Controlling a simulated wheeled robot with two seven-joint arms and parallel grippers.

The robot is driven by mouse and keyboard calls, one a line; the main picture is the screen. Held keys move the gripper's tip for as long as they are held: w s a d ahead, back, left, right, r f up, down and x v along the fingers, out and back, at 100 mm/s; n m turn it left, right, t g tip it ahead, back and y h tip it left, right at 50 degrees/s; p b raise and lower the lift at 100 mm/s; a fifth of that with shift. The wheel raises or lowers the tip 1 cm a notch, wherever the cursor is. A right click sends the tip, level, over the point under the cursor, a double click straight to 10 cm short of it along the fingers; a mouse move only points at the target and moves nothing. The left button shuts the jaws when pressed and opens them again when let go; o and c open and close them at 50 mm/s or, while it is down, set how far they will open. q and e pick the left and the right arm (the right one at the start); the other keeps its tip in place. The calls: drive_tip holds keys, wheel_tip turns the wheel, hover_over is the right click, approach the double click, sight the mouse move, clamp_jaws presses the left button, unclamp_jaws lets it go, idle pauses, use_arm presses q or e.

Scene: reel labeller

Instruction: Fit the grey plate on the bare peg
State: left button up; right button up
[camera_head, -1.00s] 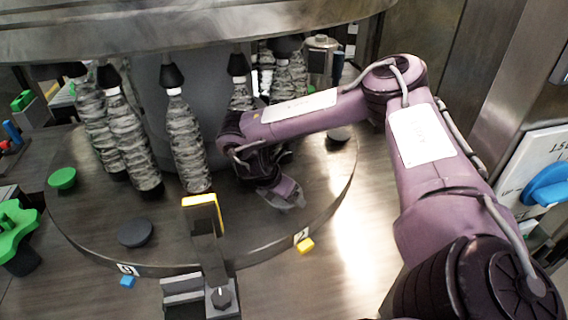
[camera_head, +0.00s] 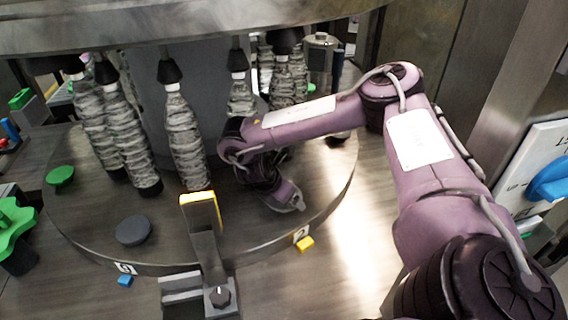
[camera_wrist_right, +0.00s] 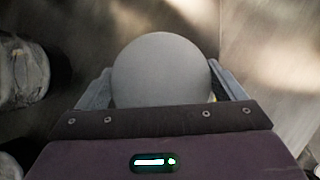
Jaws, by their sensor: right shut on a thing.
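A round grey plate (camera_wrist_right: 161,70) sits between the two fingers of my right gripper (camera_wrist_right: 160,88) in the wrist view, and the gripper is shut on it. In the head view my right gripper (camera_head: 287,200) is low over the right front part of the round turntable (camera_head: 200,235), pointing down. Only a sliver of the plate shows there, and I cannot tell its height over the surface. I cannot make out a bare peg in either view. My left gripper is out of view.
A dark grey disc (camera_head: 134,230) and a green disc (camera_head: 60,176) are on the turntable's left side. Several wrapped bottles (camera_head: 186,140) hang under black caps behind. A yellow-topped bracket (camera_head: 203,230) stands at the front rim. A yellow block (camera_head: 304,244) lies right of it.

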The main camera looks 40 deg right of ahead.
drive_tip(key=shift+f+b, duration=0.3)
drive_tip(key=shift+f, duration=0.5)
drive_tip(key=o, duration=0.8)
drive_tip(key=shift+p+v, duration=0.5)
drive_tip(key=shift+v, duration=3.45)
